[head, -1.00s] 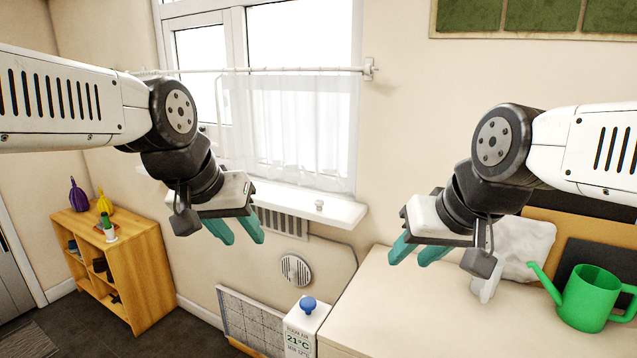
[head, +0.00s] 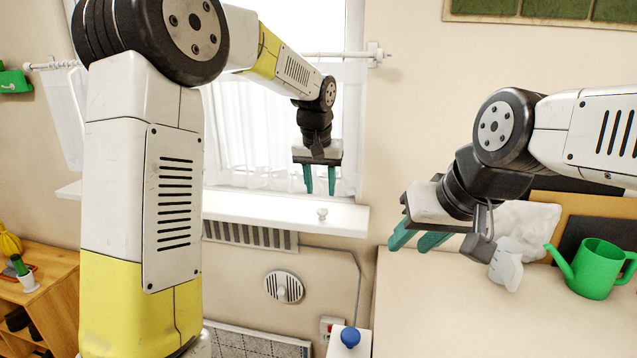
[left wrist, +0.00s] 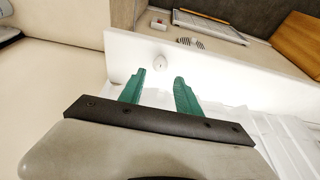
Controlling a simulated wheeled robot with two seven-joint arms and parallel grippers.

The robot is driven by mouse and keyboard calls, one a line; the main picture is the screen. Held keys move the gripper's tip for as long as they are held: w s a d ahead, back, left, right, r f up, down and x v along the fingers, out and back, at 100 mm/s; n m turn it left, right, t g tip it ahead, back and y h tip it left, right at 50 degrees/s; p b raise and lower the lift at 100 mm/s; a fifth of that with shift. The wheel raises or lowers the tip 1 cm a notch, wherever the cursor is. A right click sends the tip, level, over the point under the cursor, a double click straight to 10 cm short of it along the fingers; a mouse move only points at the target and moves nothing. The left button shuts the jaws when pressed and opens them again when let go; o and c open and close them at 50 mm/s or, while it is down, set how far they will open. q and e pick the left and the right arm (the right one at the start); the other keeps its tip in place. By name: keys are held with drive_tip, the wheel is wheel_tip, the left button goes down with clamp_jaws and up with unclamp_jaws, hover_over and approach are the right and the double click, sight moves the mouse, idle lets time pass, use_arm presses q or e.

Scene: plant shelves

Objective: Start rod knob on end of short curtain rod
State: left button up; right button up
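A small white rod knob (head: 322,213) stands on the window sill, towards its right end. It also shows on the sill in the left wrist view (left wrist: 160,62). The white curtain rod (head: 342,54) runs across the window, its right end sticking out a little past a wall bracket; my left arm hides its middle. My left gripper (head: 320,190) is open and empty, fingers pointing down, just above the knob in the head view. In the left wrist view its fingertips (left wrist: 159,77) are on either side of the knob's line, apart from it. My right gripper (head: 410,246) is open and empty over the cabinet top.
The window sill (head: 265,210) is otherwise bare near the knob. Sheer curtains (head: 240,135) hang behind my left gripper. A green watering can (head: 597,270) stands on the cabinet top at right. A blue knob (head: 350,337) tops a white box below.

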sight(322, 208)
use_arm(q)
drive_tip(key=shift+x, duration=3.4)
drive_tip(key=c, duration=0.8)
drive_tip(key=shift+r, duration=0.15)
drive_tip(key=shift+r, duration=3.15)
drive_tip(key=shift+r, duration=0.2)
